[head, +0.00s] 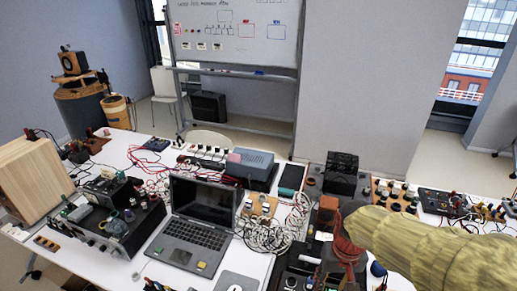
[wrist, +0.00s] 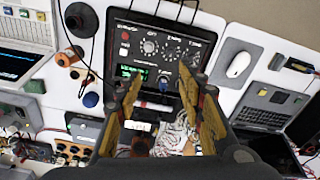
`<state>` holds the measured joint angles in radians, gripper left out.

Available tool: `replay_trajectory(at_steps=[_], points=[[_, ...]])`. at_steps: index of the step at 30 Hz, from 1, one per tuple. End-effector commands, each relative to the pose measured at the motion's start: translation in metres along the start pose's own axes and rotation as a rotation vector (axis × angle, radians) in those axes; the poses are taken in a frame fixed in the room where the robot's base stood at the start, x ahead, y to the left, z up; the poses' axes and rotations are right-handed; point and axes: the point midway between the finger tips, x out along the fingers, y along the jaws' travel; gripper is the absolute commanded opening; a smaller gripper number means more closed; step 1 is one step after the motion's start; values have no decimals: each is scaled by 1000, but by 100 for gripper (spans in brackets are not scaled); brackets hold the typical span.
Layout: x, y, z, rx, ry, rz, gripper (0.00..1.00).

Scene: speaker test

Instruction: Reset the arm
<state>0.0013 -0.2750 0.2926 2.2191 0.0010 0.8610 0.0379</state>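My gripper (wrist: 160,85) shows in the wrist view with its two wood-coloured fingers apart and nothing between them. It is above the table, over a black instrument (wrist: 175,22) with dials and a lit green display. I cannot tell how high it is above it. In the head view I cannot clearly make out the fingers; a large yellow ribbed shape in the right foreground hides part of the table.
The white table (head: 120,152) is crowded with electronics. An open laptop (head: 198,230), a grey-blue box (head: 250,163), a wooden cabinet (head: 33,178) and tangled cables (head: 268,235) stand on it. A whiteboard (head: 235,35) is behind. A white mouse (wrist: 238,65) lies right of the instrument.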

Motion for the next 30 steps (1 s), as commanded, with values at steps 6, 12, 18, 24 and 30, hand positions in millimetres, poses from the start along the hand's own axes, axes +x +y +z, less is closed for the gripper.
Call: replay_trajectory(at_steps=[6,12,18,24,30], points=[[-51,2,47,-38,170,-3,39],[-86,3,72,-40,338,-6,39],[-110,3,76,-40,441,-8,39],[-111,3,77,-40,449,-8,39],[-112,3,76,-39,448,-8,39]])
